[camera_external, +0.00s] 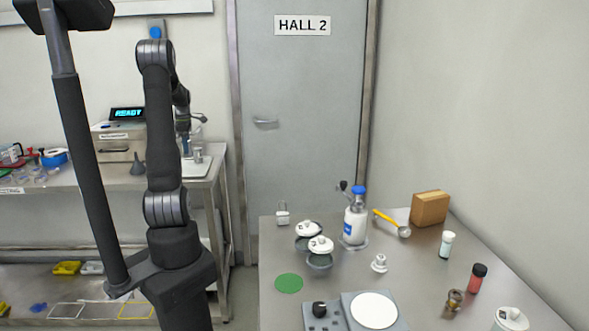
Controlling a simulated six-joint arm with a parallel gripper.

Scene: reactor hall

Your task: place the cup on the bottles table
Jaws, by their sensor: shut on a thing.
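My gripper (192,122) is at the end of my bent arm, above the right end of the left bench. It is small in the picture and partly hidden by my arm. It is shut on a small pale thing that appears to be the cup (196,134); its outline is hard to make out. The right-hand steel table (400,270) carries several bottles: a white bottle with a blue cap (355,222), a white-capped vial (447,244), a red bottle with a dark cap (477,278) and a small brown one (454,300).
The left bench (110,177) holds a boxy device reading READY (118,137) and a dark funnel (137,164). The right table has two white-lidded dark pots (320,260), a green disc (289,284), a hotplate (374,309) and a cardboard box (430,209). Bare patches lie between them.

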